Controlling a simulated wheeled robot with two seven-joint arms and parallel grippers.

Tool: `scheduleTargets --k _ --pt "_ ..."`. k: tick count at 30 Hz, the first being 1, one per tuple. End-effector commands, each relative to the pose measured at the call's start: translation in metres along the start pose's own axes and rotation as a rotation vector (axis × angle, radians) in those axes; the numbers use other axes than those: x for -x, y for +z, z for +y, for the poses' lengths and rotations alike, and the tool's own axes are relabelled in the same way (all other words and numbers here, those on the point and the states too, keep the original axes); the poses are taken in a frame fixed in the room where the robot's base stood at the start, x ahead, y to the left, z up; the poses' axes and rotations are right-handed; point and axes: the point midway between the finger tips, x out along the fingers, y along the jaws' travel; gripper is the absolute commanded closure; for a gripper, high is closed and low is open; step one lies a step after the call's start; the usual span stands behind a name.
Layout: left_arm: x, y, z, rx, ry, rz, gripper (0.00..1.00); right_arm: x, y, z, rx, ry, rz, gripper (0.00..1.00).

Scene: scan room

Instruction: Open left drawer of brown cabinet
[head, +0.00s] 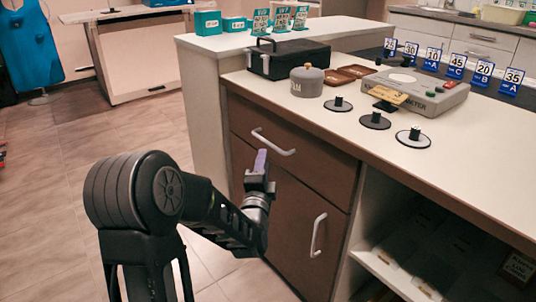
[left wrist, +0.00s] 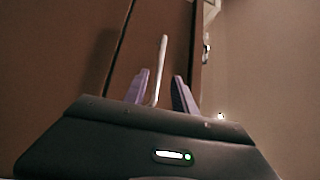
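The brown cabinet (head: 289,187) stands under a light countertop. Its drawer (head: 246,118) at the top looks closed and has a pale bar handle (head: 272,142). I see no contact between fingers and bar. In the head view only one purple finger shows clearly. My right gripper is out of view.
A cabinet door with a vertical handle (head: 318,235) is below the drawer. An open shelf (head: 390,272) is to its right. A black case (head: 288,59), a grey canister (head: 307,81) and a grey device (head: 415,91) stand on the countertop (head: 480,135). Tiled floor (head: 50,150) is clear at left.

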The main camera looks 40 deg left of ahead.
Motion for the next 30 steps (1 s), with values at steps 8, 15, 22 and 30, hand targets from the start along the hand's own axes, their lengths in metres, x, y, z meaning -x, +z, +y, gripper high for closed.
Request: scheduleTargets --k 8,15,22,30 --pt "-0.001 -0.001 0.0 0.002 0.003 0.001 0.67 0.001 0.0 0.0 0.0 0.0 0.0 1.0" --pt "-0.021 -0.001 0.002 0.003 0.004 0.002 0.67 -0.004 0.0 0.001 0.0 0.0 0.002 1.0" --pt "-0.057 -0.001 0.003 0.004 0.004 0.003 0.67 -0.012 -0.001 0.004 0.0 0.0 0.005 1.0" --pt "-0.078 -0.001 0.001 0.005 0.006 0.003 0.67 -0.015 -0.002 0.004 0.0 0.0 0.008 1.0"
